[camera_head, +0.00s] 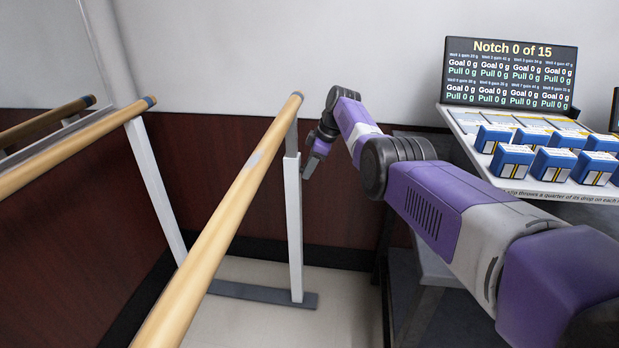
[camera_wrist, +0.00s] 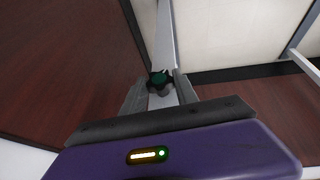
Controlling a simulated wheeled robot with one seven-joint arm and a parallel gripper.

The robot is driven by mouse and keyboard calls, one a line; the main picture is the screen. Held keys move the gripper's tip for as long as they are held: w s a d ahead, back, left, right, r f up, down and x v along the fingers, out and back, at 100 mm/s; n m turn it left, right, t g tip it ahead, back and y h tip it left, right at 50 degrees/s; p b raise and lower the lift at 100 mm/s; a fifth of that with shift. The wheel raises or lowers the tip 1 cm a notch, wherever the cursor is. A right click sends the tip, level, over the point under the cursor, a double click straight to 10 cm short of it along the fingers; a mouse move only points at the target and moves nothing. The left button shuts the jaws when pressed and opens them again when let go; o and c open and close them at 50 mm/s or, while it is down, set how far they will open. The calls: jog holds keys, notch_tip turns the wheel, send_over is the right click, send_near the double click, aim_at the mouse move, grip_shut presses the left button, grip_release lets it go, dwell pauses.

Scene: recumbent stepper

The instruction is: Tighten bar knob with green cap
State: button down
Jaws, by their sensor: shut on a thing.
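In the head view my gripper (camera_head: 308,172) is beside the white upright post (camera_head: 293,225) of the nearer wooden bar (camera_head: 235,195), just below the bar's far end. The knob cannot be made out there.
A second wooden bar (camera_head: 80,145) runs along the left. A shelf with several blue-and-white boxes (camera_head: 512,161) stands at the right, below a dark screen (camera_head: 510,73) reading "Notch 0 of 15". A dark red wall panel (camera_head: 220,150) is behind. Pale floor (camera_head: 340,295) shows below.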

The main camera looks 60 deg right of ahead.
jog(key=shift+w+a+f+b, duration=0.1)
jog(key=shift+b, duration=0.55)
jog(key=c, duration=0.9)
grip_release()
jog(key=shift+c, duration=0.2)
jog(key=p+v, duration=0.3)
jog(key=v, duration=0.4)
jog(key=shift+r+p, duration=0.35)
jog(key=shift+r, duration=0.05)
